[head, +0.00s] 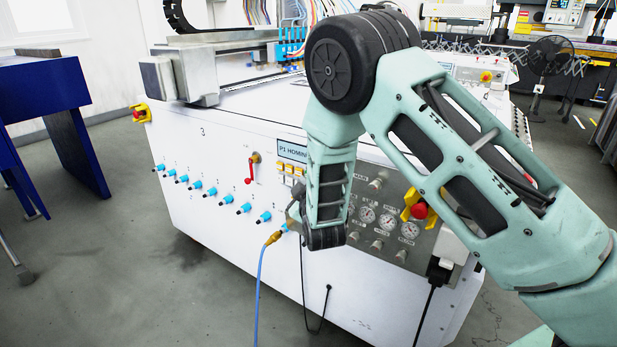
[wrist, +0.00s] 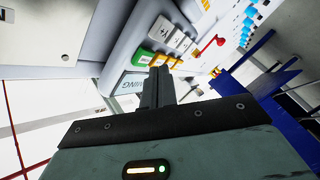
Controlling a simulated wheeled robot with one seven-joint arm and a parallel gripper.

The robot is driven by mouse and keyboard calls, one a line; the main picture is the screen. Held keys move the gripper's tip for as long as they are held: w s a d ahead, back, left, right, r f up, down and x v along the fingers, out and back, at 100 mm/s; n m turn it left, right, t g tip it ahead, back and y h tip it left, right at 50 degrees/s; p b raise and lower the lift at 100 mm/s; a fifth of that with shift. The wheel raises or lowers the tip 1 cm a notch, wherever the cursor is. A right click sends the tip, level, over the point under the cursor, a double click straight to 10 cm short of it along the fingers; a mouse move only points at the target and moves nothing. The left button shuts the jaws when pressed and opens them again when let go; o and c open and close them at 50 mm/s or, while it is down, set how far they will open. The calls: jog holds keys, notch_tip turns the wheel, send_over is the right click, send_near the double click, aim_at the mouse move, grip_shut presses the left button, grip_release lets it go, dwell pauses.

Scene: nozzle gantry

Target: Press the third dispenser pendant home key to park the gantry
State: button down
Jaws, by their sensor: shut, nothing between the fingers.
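The pendant shows in the wrist view as a grey housing (wrist: 118,50) with a small label or screen and several keys. A green key (wrist: 144,58) and an orange key sit side by side at its near edge, with white and yellow keys (wrist: 178,40) beyond. My gripper (wrist: 159,72) is shut and empty; its tips lie over the near edge of the key group, beside the green and orange keys. I cannot tell if they touch. In the head view my arm hides part of the pendant, whose "P1 HOMIN" screen (head: 291,151) shows; my gripper is mostly hidden there.
The white cabinet (head: 215,215), marked 3, carries blue fittings, a red-handled valve (head: 250,172), gauges and a red stop button (head: 419,211). A blue hose (head: 259,290) hangs in front. A blue table (head: 45,90) stands at left; floor between is clear.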

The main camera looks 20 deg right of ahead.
jog(key=shift+s+a, duration=0.75)
jog(key=shift+a, duration=0.3)
jog(key=shift+s+a, duration=0.75)
jog(key=shift+a, duration=0.25)
